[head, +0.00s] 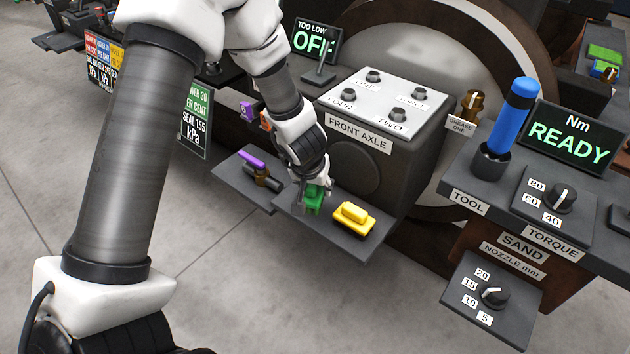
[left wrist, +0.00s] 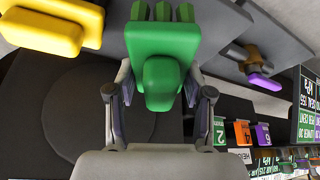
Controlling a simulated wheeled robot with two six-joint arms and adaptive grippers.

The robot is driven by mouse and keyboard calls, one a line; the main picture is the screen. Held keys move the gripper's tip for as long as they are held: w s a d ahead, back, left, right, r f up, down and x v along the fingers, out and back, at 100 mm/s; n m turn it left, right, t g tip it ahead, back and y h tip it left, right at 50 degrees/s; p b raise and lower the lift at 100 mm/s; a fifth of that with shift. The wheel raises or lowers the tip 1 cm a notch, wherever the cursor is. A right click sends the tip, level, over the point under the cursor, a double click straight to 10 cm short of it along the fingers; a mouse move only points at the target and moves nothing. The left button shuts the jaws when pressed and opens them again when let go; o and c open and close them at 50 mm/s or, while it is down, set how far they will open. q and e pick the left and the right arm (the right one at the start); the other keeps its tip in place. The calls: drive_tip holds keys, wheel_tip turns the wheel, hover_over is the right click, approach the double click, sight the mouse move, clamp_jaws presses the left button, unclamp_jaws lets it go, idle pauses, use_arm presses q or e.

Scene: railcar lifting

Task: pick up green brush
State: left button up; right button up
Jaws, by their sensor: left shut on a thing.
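The green brush (head: 313,198) is at the left part of the dark shelf in front of the front axle box in the head view. It fills the upper middle of the left wrist view (left wrist: 162,52). My left gripper (head: 308,188) reaches down over it, and its two fingers (left wrist: 157,95) are on either side of the brush's rounded green handle, shut on it. I cannot tell whether the brush touches the shelf. My right gripper is not in view.
A yellow brush (head: 352,217) sits just right of the green one on the shelf (head: 338,242). A purple-handled valve (head: 252,162) is on a smaller shelf to the left. The front axle box (head: 375,125) stands close behind. Open floor lies in front.

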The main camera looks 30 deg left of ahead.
use_arm(q)
drive_tip(key=s+d+r+b, duration=0.1)
drive_tip(key=s+d+b, duration=0.6)
drive_tip(key=s, duration=0.4)
drive_tip(key=shift+s+b, duration=0.3)
drive_tip(key=shift+s, duration=0.05)
drive_tip(key=o, duration=0.3)
